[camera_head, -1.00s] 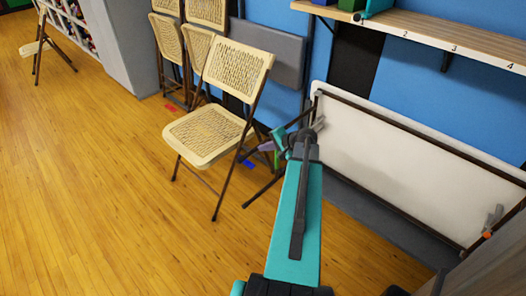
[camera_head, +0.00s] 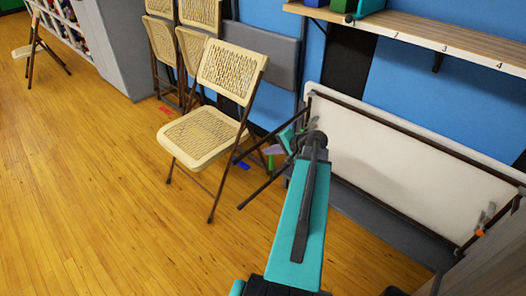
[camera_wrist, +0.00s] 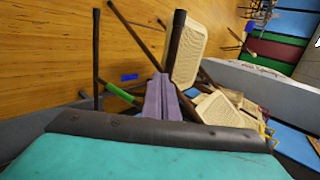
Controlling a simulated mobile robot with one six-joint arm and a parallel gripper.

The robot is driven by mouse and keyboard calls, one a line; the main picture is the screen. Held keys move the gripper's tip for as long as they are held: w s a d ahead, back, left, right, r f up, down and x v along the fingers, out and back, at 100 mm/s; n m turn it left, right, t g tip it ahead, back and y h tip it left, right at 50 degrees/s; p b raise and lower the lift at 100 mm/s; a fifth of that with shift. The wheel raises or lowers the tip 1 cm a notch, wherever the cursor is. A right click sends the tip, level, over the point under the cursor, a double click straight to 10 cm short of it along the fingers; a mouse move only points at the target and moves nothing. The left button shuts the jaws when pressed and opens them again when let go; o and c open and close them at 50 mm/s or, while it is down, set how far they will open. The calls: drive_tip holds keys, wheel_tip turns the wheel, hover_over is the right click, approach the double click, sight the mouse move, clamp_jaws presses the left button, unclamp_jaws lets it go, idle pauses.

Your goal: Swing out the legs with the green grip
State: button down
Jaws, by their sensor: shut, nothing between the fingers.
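The folding table (camera_head: 400,160) lies on its long edge against the blue wall, its pale underside facing out. At its left end the dark tubular legs (camera_head: 262,188) stand out from the underside towards the chair. Their green grip (camera_head: 271,162) is small here and shows larger on a tube in the wrist view (camera_wrist: 122,94). My gripper (camera_head: 272,150) has purple fingers, which are closed together with nothing between them in the wrist view (camera_wrist: 160,98). They are just beside the green grip, apparently not around it; contact cannot be told. My arm hides part of the table's left end.
An unfolded tan chair (camera_head: 205,135) stands close left of the legs. Several folded chairs (camera_head: 160,40) lean by the wall. A shelf (camera_head: 440,35) runs above the table. An orange grip (camera_head: 480,232) is at the table's right end.

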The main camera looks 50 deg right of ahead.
drive_tip(key=v, duration=0.7)
drive_tip(key=shift+a, duration=0.3)
drive_tip(key=shift+w, duration=0.15)
